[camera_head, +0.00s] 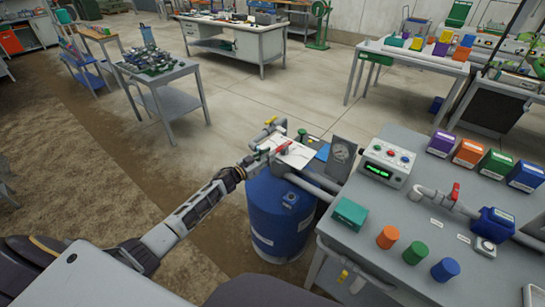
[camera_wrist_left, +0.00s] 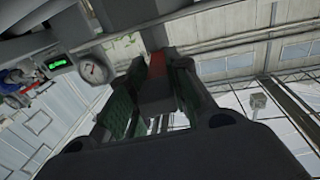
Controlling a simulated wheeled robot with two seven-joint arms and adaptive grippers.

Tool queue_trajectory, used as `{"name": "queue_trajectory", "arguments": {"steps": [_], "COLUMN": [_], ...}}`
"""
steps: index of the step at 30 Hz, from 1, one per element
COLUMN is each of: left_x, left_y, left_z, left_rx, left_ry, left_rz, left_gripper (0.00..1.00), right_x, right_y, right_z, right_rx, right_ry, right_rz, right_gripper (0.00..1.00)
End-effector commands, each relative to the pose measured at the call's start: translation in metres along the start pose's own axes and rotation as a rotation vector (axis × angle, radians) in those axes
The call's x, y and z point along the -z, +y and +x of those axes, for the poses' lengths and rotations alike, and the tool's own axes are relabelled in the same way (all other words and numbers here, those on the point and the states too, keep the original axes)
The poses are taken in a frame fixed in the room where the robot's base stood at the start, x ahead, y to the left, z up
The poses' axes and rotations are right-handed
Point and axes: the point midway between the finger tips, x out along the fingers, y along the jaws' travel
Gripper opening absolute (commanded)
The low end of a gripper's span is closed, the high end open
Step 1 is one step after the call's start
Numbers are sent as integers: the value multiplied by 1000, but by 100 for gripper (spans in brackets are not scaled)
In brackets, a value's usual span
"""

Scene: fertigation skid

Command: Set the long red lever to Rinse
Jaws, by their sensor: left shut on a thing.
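The long red lever shows as a small red patch (camera_head: 281,148) at the valve head on top of the blue tank (camera_head: 280,215) in the head view. In the left wrist view the red lever (camera_wrist_left: 157,66) lies between the fingers. My left gripper (camera_head: 257,160) reaches in from the lower left and is shut on the lever. The fingers (camera_wrist_left: 155,95) stand on either side of it in the wrist view. The lever's ends and the Rinse mark cannot be made out. My right gripper is not in view.
Grey pipes run from there to the bench (camera_head: 350,245), which holds a control box (camera_head: 388,162), several coloured boxes and knobs, and another red-handled valve (camera_head: 455,192). The floor (camera_head: 250,100) behind the tank is open.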

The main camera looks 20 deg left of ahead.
Motion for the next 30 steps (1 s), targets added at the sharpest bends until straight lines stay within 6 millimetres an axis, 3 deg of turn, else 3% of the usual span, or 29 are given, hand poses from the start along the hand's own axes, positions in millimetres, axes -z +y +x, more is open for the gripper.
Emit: {"name": "queue_trajectory", "arguments": {"steps": [8,18,30], "left_x": [-1,0,0], "left_y": [-15,-23,-25], "left_z": [0,2,2], "left_rx": [-107,-204,-235], "left_ry": [0,1,1], "left_rz": [3,1,0], "left_gripper": [0,0,0], "right_x": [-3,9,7], "right_y": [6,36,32], "right_z": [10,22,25], "right_rx": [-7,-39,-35], "right_ry": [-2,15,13], "right_rz": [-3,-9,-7], "right_gripper": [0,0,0]}}
